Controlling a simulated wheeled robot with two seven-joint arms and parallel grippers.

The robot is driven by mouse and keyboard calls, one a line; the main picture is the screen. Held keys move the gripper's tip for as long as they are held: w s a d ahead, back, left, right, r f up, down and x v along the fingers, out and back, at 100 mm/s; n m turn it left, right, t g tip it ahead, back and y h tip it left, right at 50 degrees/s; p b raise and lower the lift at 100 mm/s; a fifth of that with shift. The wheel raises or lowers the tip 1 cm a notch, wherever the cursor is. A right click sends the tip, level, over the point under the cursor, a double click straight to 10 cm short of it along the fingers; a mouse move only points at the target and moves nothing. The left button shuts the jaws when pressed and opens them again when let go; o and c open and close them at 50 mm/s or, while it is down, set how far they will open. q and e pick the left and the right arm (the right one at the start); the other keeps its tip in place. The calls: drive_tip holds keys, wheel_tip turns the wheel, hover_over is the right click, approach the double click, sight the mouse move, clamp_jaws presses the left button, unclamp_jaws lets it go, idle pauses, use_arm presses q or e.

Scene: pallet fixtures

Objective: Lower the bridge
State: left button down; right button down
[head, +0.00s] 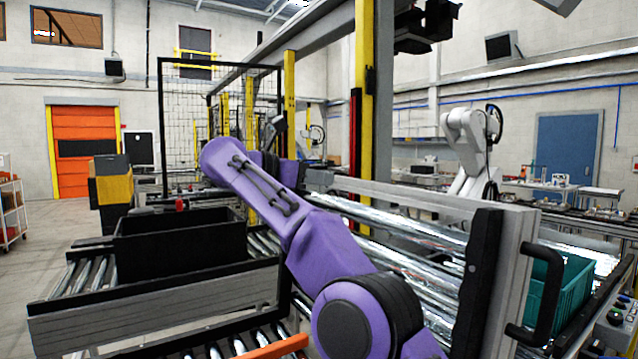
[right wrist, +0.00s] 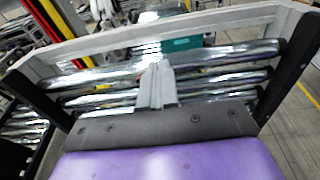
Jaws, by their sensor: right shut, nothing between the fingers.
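The bridge is a roller section with a grey frame, seen raised in the head view (head: 420,203). Its shiny rollers face me, and a black handle (head: 545,292) sits on its near right end. In the right wrist view the bridge's grey rail (right wrist: 215,22) and rollers stretch across the picture. My right gripper (right wrist: 157,75) is shut and empty, with its grey fingers in front of the rollers. I cannot tell whether they touch. In the head view, my purple right arm covers part of the bridge, and the fingertips are not clear. My left gripper is not in view.
A black crate (head: 182,245) stands on the roller conveyor (head: 150,320) at left. A teal crate (head: 562,285) is behind the handle at right. Yellow posts (head: 365,90) rise behind the bridge. A white robot arm (head: 470,150) stands farther back. Open floor shows at far left.

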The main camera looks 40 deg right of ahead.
sight(370, 186)
drive_tip(key=x, duration=1.1)
drive_tip(key=shift+f, duration=0.1)
drive_tip(key=shift+d, duration=0.1)
